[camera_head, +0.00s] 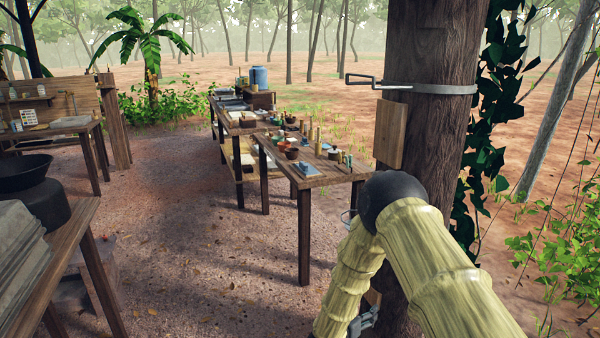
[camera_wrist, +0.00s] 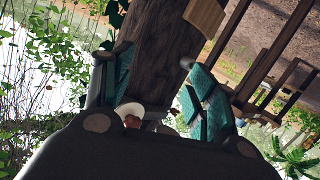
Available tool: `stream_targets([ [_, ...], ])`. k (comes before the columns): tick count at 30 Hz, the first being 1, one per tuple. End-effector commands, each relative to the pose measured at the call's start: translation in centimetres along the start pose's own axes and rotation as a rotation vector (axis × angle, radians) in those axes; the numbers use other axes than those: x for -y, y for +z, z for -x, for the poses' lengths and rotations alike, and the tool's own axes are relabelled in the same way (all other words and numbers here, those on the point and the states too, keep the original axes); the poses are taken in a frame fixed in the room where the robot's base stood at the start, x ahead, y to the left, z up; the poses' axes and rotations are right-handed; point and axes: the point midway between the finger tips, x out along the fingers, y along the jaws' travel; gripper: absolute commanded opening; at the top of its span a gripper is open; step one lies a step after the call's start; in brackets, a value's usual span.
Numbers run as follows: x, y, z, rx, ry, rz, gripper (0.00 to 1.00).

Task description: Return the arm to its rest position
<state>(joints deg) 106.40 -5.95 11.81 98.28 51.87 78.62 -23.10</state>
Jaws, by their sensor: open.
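My arm shows at the lower right of the head view, its pale yellow segments bent at a dark joint in front of a thick tree trunk (camera_head: 425,100). My gripper (camera_wrist: 158,92) is open in the wrist view, with teal pads on both fingers spread apart. The trunk (camera_wrist: 155,60) fills the space beyond and between the fingers. A small white rounded thing (camera_wrist: 130,109) with brown by it shows low between the fingers; I cannot tell what it is or whether it touches the gripper. In the head view only a dark part of the gripper shows, low beside the trunk.
A metal strap with a crank handle (camera_head: 378,82) and a wooden block (camera_head: 391,133) are on the trunk. A long work table (camera_head: 325,178) with small pots and bottles stands left of the arm. Another table (camera_head: 60,250) is at the lower left. The ground between is open.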

Motion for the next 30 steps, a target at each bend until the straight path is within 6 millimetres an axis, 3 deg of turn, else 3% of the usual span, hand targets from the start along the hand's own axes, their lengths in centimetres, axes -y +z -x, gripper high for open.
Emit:
stream_targets([
  [3,-3.3,5.9,2.4,0.142,-0.138,0.081,0.58],
  [6,-6.1,10.2,5.0,0.264,-0.231,0.134,0.58],
  [11,-11.0,16.2,10.1,0.466,-0.349,0.209,0.58],
  [15,-15.6,20.1,15.3,0.646,-0.425,0.265,0.58],
  [21,-22.8,23.8,23.7,0.904,-0.501,0.335,0.58],
  [27,-28.7,25.1,30.9,1.117,-0.543,0.387,0.58],
  [30,-30.5,25.2,33.2,1.182,-0.555,0.402,0.58],
])
